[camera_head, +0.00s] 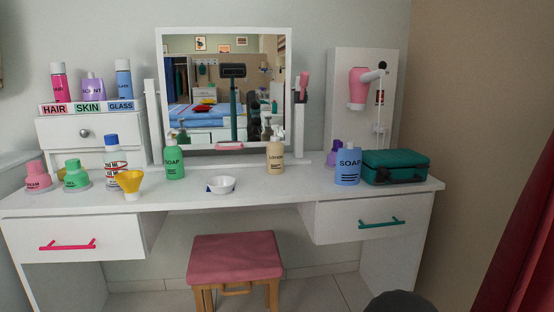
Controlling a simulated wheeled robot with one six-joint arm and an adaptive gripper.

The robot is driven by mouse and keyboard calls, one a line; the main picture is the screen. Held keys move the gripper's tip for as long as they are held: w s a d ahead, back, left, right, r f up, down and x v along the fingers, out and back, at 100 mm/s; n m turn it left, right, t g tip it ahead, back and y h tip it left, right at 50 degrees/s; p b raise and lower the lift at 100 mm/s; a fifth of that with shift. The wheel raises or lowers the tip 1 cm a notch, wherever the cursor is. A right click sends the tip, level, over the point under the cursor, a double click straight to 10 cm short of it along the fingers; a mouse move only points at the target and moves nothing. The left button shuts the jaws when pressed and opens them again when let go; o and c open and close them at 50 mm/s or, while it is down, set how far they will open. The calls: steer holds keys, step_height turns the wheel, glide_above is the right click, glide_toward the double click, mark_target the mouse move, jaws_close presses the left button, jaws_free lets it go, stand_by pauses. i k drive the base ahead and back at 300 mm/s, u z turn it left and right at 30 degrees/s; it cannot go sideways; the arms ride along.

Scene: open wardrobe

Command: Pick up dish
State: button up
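A small white dish (222,185) sits on the white dressing table (285,188), near the middle and below the mirror. It has a dark mark at its left side. The green soap bottle (174,160) stands behind it to the left, and the cream lotion bottle (275,155) stands behind it to the right. Nothing touches the dish. My gripper is not directly in view.
A yellow funnel (129,183) stands left of the dish. A blue soap bottle (347,167) and a green case (395,166) are at the right. A mirror (228,85) stands behind. A pink stool (235,256) is below. The tabletop's front middle is clear.

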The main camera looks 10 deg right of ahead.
mark_target(219, 185)
steer(key=z, duration=0.05)
steer(key=i, duration=0.6)
steer(key=u, duration=1.7)
